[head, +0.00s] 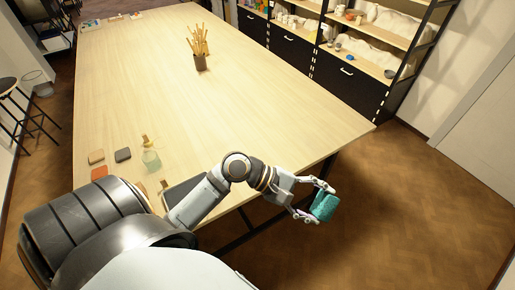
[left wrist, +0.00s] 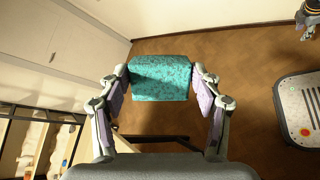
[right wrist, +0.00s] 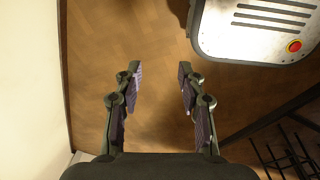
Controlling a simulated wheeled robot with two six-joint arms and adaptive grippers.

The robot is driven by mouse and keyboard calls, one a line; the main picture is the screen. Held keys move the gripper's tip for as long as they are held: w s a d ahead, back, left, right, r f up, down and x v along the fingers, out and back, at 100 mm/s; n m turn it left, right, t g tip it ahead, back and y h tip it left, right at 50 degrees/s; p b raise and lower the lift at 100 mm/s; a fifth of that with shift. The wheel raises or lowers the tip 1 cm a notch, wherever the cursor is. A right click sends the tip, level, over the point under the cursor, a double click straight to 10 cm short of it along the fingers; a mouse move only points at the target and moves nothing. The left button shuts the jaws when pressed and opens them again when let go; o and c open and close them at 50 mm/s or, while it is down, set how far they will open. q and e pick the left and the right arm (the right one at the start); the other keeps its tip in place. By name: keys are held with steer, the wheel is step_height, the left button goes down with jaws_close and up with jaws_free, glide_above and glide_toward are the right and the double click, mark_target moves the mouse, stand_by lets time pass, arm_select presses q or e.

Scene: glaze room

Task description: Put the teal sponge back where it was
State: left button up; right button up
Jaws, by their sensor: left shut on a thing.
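The teal sponge (head: 325,207) is held by my left gripper (head: 316,203) beyond the table's near right edge, over bare floor. In the left wrist view the sponge (left wrist: 160,78) spans the gap between the two fingers, one finger against each side.
My arm partly hides a dark flat thing (head: 178,190). Shelves (head: 370,55) stand behind; the table's middle is clear.

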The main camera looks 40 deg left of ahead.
arm_select(q)
steer(key=a+n+g+y+p, duration=0.35)
steer(key=a+n+y, duration=0.85)
steer(key=a, duration=0.7)
steer(key=shift+n+h, duration=0.5)
steer(key=w+a+f+b, duration=0.1)
steer(key=w+f, duration=0.1)
steer(key=w, duration=0.2)
steer(key=w+a+f+b, duration=0.1)
steer(key=w+a+f, duration=0.1)
steer(key=w+f, duration=0.1)
steer(key=w+a+f+b, duration=0.1)
steer(key=w+a+f, duration=0.1)
steer(key=w, duration=0.3)
steer(key=shift+w+a+f, duration=0.2)
steer(key=shift+w+f, duration=0.1)
steer(key=shift+f, duration=0.45)
steer(key=shift+w+a+f, duration=0.15)
steer(key=shift+w+f, duration=0.05)
steer(key=shift+f, duration=0.25)
step_height(320, 180, down, 3)
steer(key=shift+w+f, duration=0.15)
steer(key=shift+f, duration=0.05)
steer(key=o, duration=1)
steer(key=shift+a, duration=0.1)
arm_select(e)
steer(key=shift+w+d+r, duration=0.15)
steer(key=shift+w+r, duration=0.3)
steer(key=shift+r, duration=0.05)
